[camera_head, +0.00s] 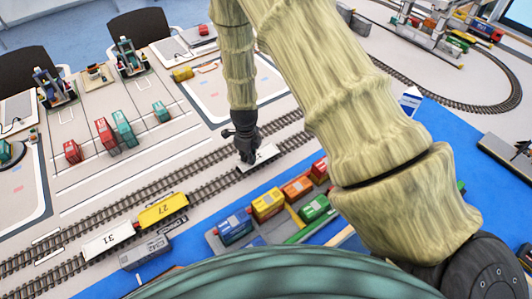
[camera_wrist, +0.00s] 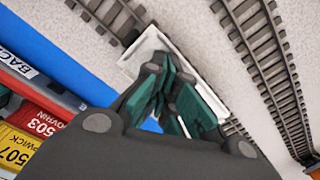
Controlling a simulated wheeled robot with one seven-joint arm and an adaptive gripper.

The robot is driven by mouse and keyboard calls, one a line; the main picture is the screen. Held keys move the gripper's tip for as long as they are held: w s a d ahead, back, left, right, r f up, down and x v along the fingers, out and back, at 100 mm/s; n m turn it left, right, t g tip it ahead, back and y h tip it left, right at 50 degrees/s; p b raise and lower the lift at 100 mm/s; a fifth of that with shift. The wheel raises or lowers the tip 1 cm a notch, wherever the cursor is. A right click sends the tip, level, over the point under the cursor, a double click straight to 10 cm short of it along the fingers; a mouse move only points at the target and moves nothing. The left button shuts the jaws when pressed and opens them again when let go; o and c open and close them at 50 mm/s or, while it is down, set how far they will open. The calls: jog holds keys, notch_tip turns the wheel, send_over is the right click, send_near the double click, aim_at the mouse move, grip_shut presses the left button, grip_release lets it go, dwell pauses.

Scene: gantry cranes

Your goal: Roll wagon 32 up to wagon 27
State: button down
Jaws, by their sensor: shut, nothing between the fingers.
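The yellow wagon 27 (camera_head: 163,210) stands on the nearer track at left, beside the white wagon 31 (camera_head: 108,240). A white wagon (camera_head: 264,155) stands on the same track further right, apart from wagon 27, with bare rail between them. Its number is hidden, so I cannot read whether it is 32. My gripper (camera_head: 247,158) is at this wagon, over its left part. In the wrist view the shut gripper fingers (camera_wrist: 170,112) are over or against the white wagon (camera_wrist: 148,48) and hide much of it. I cannot tell whether they touch it.
Several coloured containers, including a blue one (camera_head: 235,226) and an orange one (camera_head: 297,187), stand in front of the track. A grey block (camera_head: 145,252) lies beside the wagons. A second track (camera_head: 150,190) runs parallel behind. My arm hides part of the right side.

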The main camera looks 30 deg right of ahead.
jog(key=shift+s+a+p, duration=0.4)
jog(key=shift+a+p, duration=0.15)
jog(key=shift+a, duration=2.15)
jog(key=shift+s+a+p, duration=0.35)
jog(key=shift+a+p, duration=0.2)
jog(key=shift+a, duration=2.1)
jog(key=shift+s+a+p, duration=0.4)
jog(key=shift+a+p, duration=0.15)
jog(key=shift+a, duration=2.15)
jog(key=shift+s+a+p, duration=0.2)
jog(key=shift+a+p, duration=0.15)
jog(key=shift+a, duration=1.1)
jog(key=shift+a+p, duration=0.65)
jog(key=shift+p, duration=0.1)
notch_tip(320, 180, up, 7)
jog(key=p, duration=0.4)
